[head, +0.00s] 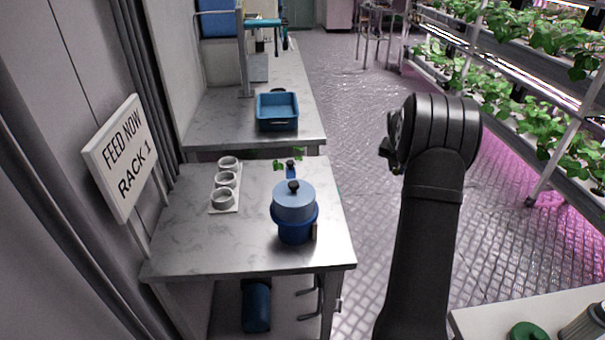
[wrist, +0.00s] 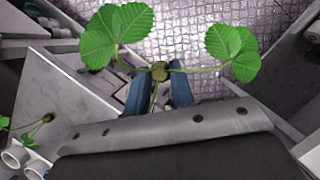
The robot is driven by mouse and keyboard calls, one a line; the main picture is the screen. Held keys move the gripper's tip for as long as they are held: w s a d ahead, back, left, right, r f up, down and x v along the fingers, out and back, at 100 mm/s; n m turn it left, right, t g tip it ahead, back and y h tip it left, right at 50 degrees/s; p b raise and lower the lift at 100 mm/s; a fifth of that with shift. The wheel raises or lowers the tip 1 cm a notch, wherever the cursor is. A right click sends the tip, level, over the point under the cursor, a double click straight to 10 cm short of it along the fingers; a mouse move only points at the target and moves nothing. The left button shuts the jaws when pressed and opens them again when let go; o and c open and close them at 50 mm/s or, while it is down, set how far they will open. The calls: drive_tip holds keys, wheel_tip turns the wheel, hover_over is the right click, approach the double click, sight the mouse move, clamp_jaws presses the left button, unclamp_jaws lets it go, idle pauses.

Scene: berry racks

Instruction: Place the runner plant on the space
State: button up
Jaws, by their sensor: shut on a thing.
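The runner plant shows in the wrist view, with a brown crown (wrist: 160,71) and green toothed leaves (wrist: 117,32) spreading to both sides. My gripper (wrist: 158,88) has blue fingers and is shut on this plant just below the crown, holding it up in the air. In the head view my wrist is right of the near table, over the aisle; the fingers and the held plant are hidden there. A white holder with three round cups (head: 226,183) stands on the table's left part. Which spot is the space, I cannot tell.
On the near table (head: 190,243) stands a blue lidded pot (head: 294,208). Another small leafy plant (head: 299,154) shows behind it. A blue bin (head: 277,112) is on the farther table. A sign (head: 125,157) stands at left. Planted racks (head: 480,85) line the right.

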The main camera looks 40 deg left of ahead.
drive_tip(key=s+a+n+y, duration=0.1)
drive_tip(key=s+a+n, duration=0.15)
drive_tip(key=a, duration=0.55)
drive_tip(key=s+a+n, duration=0.1)
drive_tip(key=s+a, duration=0.3)
drive_tip(key=a, duration=0.3)
hover_over(316, 182)
drive_tip(key=s, duration=0.1)
drive_tip(key=f, duration=0.4)
drive_tip(key=d+f, duration=0.1)
drive_tip(key=f, duration=0.2)
drive_tip(key=shift+a+f, duration=0.1)
drive_tip(key=shift+a, duration=0.15)
drive_tip(key=shift+s+f, duration=0.1)
drive_tip(key=shift+f, duration=1.9)
drive_tip(key=shift+f, duration=0.1)
drive_tip(key=shift+f, duration=0.1)
drive_tip(key=o, duration=0.9)
drive_tip(key=shift+o, duration=0.2)
